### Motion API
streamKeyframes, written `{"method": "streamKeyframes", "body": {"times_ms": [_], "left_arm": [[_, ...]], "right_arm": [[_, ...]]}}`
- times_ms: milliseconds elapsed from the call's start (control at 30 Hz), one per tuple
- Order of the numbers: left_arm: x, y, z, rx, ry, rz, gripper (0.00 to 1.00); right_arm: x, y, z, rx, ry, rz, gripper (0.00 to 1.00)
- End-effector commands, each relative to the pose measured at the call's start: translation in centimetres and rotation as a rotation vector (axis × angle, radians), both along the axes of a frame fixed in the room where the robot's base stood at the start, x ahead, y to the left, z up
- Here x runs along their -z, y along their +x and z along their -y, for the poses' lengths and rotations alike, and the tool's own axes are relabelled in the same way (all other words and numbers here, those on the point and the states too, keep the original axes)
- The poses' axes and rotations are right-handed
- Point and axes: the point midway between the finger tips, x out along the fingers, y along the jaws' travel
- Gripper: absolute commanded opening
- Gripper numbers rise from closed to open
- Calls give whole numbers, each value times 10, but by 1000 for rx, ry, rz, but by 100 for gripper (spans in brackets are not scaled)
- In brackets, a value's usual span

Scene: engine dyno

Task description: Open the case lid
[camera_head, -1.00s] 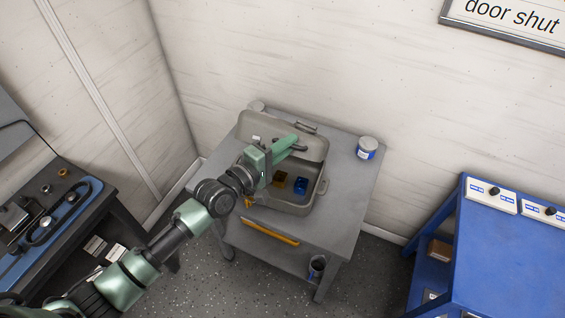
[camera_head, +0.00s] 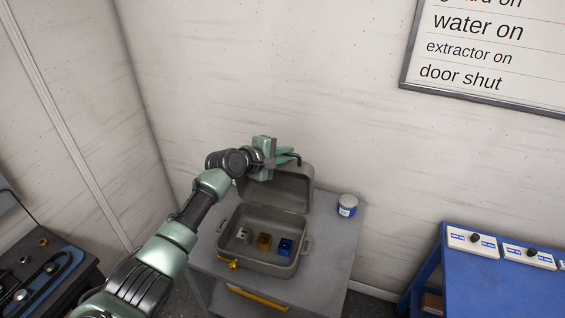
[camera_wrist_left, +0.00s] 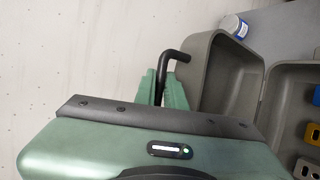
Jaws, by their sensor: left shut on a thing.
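A grey case (camera_head: 262,252) stands on the grey table, its lid (camera_head: 285,190) raised steeply at the back, so the inside shows. A grey piece, an amber block (camera_head: 264,241) and a blue block (camera_head: 285,247) lie in the case. My left gripper (camera_head: 288,157) is at the top edge of the lid, shut on the dark lid handle (camera_head: 297,158). In the left wrist view the handle (camera_wrist_left: 178,58) sticks out beside the green fingers, and the lid (camera_wrist_left: 225,75) stands to their right. My right gripper is not in view.
A blue and white can (camera_head: 347,205) stands on the table (camera_head: 335,235) right of the case. A yellow bar (camera_head: 257,298) is at the table's front. A blue bench (camera_head: 490,280) is at the right. The wall is close behind the lid.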

Motion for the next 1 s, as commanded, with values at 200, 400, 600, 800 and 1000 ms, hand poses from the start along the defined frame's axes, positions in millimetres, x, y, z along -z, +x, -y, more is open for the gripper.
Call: {"method": "streamKeyframes", "body": {"times_ms": [200,400,600,800,1000], "left_arm": [[0,12,3,0,13,-43,0],[1,15,3,-2,17,-58,0],[1,15,2,-2,18,-59,0],[1,15,2,-2,18,-59,24],[2,15,3,-1,18,-60,33]], "right_arm": [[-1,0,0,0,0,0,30],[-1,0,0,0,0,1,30],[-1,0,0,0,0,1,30],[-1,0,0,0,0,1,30],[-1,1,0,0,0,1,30]]}}
